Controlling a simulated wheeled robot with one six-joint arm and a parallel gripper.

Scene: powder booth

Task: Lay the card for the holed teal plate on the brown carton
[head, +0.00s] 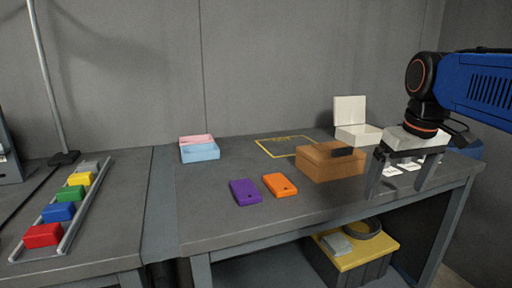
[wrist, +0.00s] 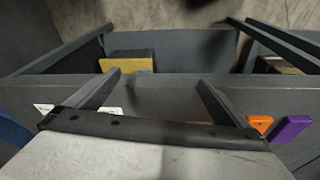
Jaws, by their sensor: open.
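The brown carton (head: 322,167) stands on the bench, left of my gripper, with a small dark patch or item on its top right edge. Small white cards (head: 391,171) lie on the bench behind and between my gripper's fingers; their marks are too small to read. White cards also show at the left in the wrist view (wrist: 113,111), partly hidden by a finger. My gripper (head: 395,193) is open and empty, pointing down at the bench's right front; its fingers also show in the wrist view (wrist: 159,77). I see no holed teal plate.
A purple plate (head: 245,192) and an orange plate (head: 279,184), each with a hole, lie at the front. Behind are a blue box (head: 200,153), a yellow outline (head: 266,151) and an open white box (head: 358,135). A rail (head: 72,230) holds coloured blocks at left.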

